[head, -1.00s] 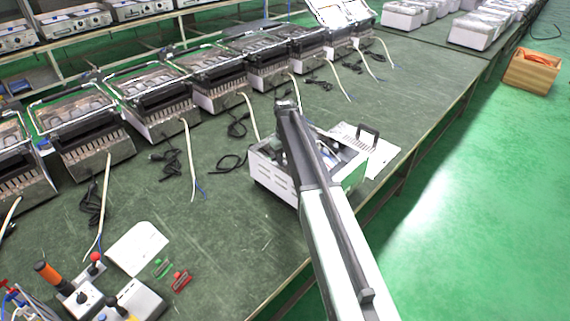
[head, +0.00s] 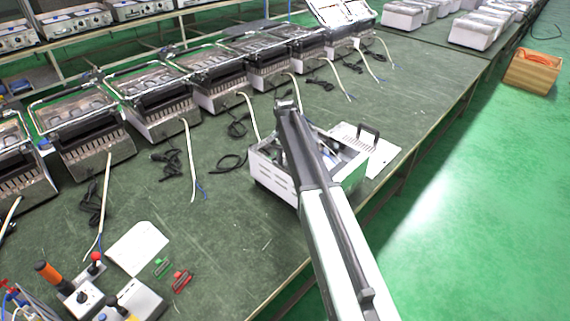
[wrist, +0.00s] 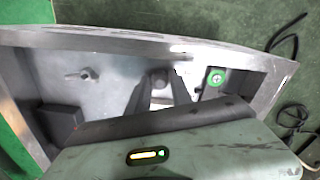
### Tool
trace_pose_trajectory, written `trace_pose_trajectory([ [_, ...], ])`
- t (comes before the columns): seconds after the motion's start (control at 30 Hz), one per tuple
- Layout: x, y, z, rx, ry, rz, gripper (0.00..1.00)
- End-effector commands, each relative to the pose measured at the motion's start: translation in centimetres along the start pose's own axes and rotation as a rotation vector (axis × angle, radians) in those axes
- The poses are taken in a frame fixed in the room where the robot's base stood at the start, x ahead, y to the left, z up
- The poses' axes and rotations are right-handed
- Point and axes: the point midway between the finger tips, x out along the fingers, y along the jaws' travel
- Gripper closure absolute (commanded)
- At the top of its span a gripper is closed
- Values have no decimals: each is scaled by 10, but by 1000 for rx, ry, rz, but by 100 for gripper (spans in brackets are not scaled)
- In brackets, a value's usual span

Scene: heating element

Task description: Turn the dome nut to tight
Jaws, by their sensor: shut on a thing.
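The open metal housing (wrist: 110,42) fills most of the wrist view; in the head view its white slotted side (head: 272,178) shows on the green bench. The dome nut (wrist: 158,75) is a small dark rounded piece near the middle of the wrist view, inside the housing. My gripper (wrist: 157,85) reaches into the housing, its two dark fingers on either side of the nut and shut on it. The nut's lower part and its contact with the fingers are partly hidden. In the head view my arm hides the fingertips and the nut.
A row of grills with loose cables (head: 190,160) runs along the bench behind. Tools (head: 180,280) lie at the front left.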

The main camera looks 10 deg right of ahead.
Motion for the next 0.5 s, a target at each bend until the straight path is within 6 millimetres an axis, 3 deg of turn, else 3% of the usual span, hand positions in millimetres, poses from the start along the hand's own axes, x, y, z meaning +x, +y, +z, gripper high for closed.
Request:
trace_pose_trajectory([
  [0.5,0,1,2,489,-5,5,100],
])
